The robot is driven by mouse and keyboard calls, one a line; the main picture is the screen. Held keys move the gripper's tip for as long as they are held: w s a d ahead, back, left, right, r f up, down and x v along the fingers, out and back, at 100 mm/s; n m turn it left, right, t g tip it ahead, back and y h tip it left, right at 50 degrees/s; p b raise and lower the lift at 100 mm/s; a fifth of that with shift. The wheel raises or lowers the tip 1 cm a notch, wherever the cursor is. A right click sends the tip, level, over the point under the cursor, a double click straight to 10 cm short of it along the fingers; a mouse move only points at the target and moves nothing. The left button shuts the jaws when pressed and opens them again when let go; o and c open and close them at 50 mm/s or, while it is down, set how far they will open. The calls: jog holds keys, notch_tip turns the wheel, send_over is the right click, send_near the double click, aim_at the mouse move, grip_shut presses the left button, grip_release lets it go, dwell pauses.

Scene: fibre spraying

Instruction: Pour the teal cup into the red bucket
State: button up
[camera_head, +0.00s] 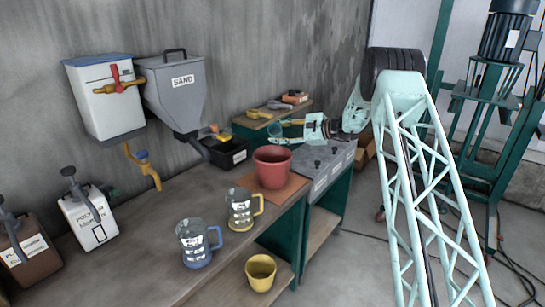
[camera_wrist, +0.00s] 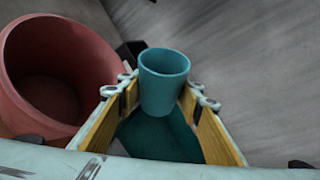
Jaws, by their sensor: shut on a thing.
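My gripper (camera_wrist: 160,98) is shut on the teal cup (camera_wrist: 164,90), with its yellow-faced fingers on either side of the cup. In the head view my gripper (camera_head: 291,128) and the teal cup (camera_head: 276,134) are above and behind the red bucket (camera_head: 272,172). The red bucket stands upright on an orange-brown mat at the bench's right end. In the wrist view the bucket (camera_wrist: 95,55) is just left of the cup, its visible inside looks empty. The cup's contents are not clear.
Two clear jugs, blue-handled (camera_head: 196,247) and yellow-handled (camera_head: 240,212), stand on the bench in front. A yellow cup (camera_head: 261,270) sits lower right. The grey SAND hopper (camera_head: 178,100) hangs on the wall at left. A black bin (camera_head: 228,152) is behind the bucket.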

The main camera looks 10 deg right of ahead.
jog(key=shift+r+n+t+b, duration=0.35)
jog(key=shift+n+b, duration=0.25)
jog(key=shift+b, duration=0.75)
jog(key=shift+f+n+t+b, duration=0.3)
jog(key=shift+n+b, duration=0.3)
jog(key=shift+b, duration=1.05)
jog(key=shift+s+r+n+t+y+b, duration=0.1)
jog(key=shift+r+n+t+y+b, duration=0.45)
jog(key=shift+b, duration=0.7)
jog(key=shift+s+a+f+n+b, duration=0.2)
jog(key=shift+s+f+n+b, duration=0.3)
jog(key=shift+b, duration=1.3)
jog(key=shift+s+a+n+b, duration=0.15)
jog(key=shift+s+n+b, duration=0.2)
jog(key=shift+b, duration=0.2)
jog(key=shift+s+r+n+t, duration=0.1)
jog(key=shift+r+n+t, duration=0.2)
jog(key=shift+n, duration=0.2)
jog(key=shift+f, duration=0.1)
